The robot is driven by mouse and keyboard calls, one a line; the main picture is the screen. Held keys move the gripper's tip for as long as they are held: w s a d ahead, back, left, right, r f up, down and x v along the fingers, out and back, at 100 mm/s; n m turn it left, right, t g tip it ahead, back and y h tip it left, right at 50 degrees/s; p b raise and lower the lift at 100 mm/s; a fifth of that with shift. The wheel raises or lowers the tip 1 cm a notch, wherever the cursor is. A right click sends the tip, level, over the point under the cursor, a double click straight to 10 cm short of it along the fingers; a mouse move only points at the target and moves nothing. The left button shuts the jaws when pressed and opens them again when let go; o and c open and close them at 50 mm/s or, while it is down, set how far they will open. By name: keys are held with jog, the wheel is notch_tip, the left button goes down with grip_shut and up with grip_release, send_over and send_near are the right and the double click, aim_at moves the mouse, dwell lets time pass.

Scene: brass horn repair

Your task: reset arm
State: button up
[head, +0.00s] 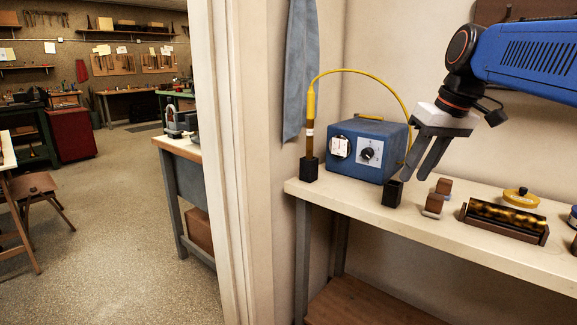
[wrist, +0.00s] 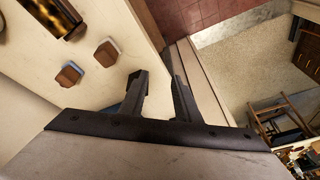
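My gripper (head: 418,178) hangs from the blue arm above the cream bench (head: 480,235) in the head view. Its two fingers point down and are apart, with nothing between them. In the wrist view my gripper (wrist: 160,80) also shows two separated fingers, over the bench's edge area. In the head view the fingertips appear just above and in front of a small black holder (head: 392,193); the exact gap cannot be told.
A blue box with a dial (head: 368,150) stands left of my gripper, its yellow cable running to a yellow wand (head: 310,115) upright in a black stand (head: 309,170). Small brown blocks (head: 433,206), a dark tray with brass pieces (head: 503,220) and a yellow-lidded tin (head: 521,197) stand right. A wall edge (head: 220,160) is left.

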jog(key=s+f+m+t+h, duration=0.1)
jog(key=s+f+m+h, duration=0.1)
jog(key=s+f, duration=1.9)
notch_tip(320, 180, down, 4)
jog(key=shift+s+d+f+m+t, duration=0.15)
jog(key=shift+d+f+m+t, duration=0.15)
jog(key=shift+m, duration=0.2)
